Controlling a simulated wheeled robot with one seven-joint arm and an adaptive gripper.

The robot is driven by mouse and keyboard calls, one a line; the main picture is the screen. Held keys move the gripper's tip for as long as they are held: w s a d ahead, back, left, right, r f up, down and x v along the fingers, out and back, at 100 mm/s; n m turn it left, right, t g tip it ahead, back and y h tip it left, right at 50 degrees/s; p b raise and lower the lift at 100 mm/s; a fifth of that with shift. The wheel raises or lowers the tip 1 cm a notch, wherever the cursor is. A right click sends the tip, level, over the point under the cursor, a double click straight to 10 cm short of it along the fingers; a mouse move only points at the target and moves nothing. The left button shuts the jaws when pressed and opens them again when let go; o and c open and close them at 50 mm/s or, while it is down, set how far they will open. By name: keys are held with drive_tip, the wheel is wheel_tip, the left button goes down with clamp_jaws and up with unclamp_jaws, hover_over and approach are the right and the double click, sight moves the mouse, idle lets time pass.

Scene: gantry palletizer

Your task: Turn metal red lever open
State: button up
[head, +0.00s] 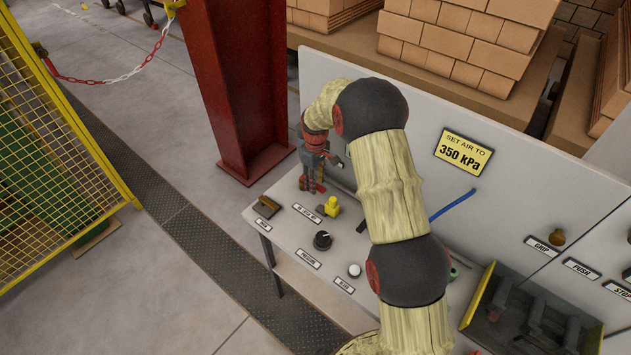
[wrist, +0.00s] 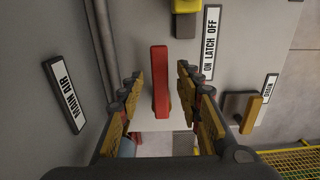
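The red lever (wrist: 160,82) stands out in the wrist view as a narrow upright bar between my gripper's two fingers. A MAIN AIR label (wrist: 66,96) is to its left. My gripper (wrist: 160,78) is open, with one yellow-padded finger on each side of the lever. Gaps show between the lever and both fingers, so it is not clasped. In the head view my gripper (head: 312,178) points down at the far end of the grey console, by the white panel. The lever is mostly hidden there by the gripper.
A yellow latch (head: 331,206) with an ON LATCH OFF label is close to my gripper. A drain handle (head: 266,206), a black pressure knob (head: 322,240) and a white bleed button (head: 354,270) are also on the console (head: 290,210). A red column (head: 240,90) stands behind.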

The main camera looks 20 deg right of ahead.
drive_tip(key=shift+c, duration=0.6)
drive_tip(key=c, duration=0.8)
